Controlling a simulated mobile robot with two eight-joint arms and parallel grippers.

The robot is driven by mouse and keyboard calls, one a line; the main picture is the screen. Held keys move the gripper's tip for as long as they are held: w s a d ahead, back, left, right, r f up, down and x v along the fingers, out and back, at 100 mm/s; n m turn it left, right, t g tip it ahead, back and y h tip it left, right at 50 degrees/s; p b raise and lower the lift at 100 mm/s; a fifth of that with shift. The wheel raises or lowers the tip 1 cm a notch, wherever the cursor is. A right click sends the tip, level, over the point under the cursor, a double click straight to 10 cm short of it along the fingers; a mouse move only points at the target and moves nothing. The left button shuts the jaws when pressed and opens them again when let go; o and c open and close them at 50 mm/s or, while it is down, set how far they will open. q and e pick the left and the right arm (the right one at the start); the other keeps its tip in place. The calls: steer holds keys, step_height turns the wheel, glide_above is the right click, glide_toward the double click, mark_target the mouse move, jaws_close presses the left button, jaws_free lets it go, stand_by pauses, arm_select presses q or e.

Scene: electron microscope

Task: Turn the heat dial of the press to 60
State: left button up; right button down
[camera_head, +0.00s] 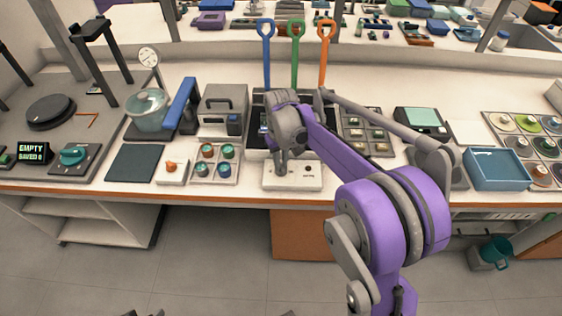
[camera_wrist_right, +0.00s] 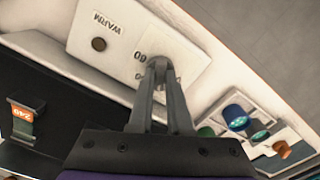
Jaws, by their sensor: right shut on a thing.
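The press has a white front panel (camera_head: 304,184) at the bench's front edge, and this panel (camera_wrist_right: 110,22) fills the upper middle of the right wrist view. It carries the word WARM, a dark round spot (camera_wrist_right: 99,44) and a printed 60. My right gripper (camera_head: 283,168) reaches down to the panel's left part in the head view. In the right wrist view its fingertips (camera_wrist_right: 159,68) are closed on the small grey heat dial, beside the 60. The fingers hide most of the dial, so its pointer cannot be read. My left gripper is not in view.
A tray of colored jars (camera_head: 215,162) and a small white box with an orange knob (camera_head: 171,170) stand left of the panel. Blue, green and orange handles (camera_head: 294,40) rise behind. A blue bin (camera_head: 497,170) stands at the right.

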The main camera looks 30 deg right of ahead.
steer(key=m, duration=0.5)
steer(key=shift+m, duration=0.3)
steer(key=m, duration=1.2)
steer(key=shift+m, duration=0.3)
steer(key=m, duration=0.5)
steer(key=shift+m, duration=0.4)
steer(key=c, duration=0.9)
jaws_free()
steer(key=shift+o, duration=0.2)
step_height(320, 180, up, 11)
steer(key=p, duration=0.1)
